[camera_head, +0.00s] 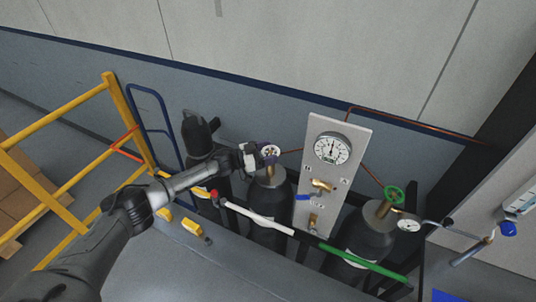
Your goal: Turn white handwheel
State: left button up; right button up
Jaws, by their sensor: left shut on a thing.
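The white handwheel (271,150) sits on top of the middle dark gas cylinder (270,196), left of the gauge panel. My left arm reaches in from the lower left, and my left gripper (260,152) is at the handwheel, shut on it. The fingers cover part of the wheel, so its rim shows only in part. My right gripper is not in view.
A panel with a round gauge (332,148) and brass valves stands right of the handwheel. A second cylinder (362,240) carries a green handwheel (394,194). A white and green rail (262,217) crosses in front of the cylinders. Yellow railing (60,130) stands left.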

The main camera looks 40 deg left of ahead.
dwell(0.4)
pick_arm(q)
jog(key=o, duration=0.9)
jog(key=shift+s+a, duration=0.25)
jog(key=shift+s, duration=0.1)
jog(key=shift+b+v, duration=0.9)
jog(key=shift+v, duration=5.5)
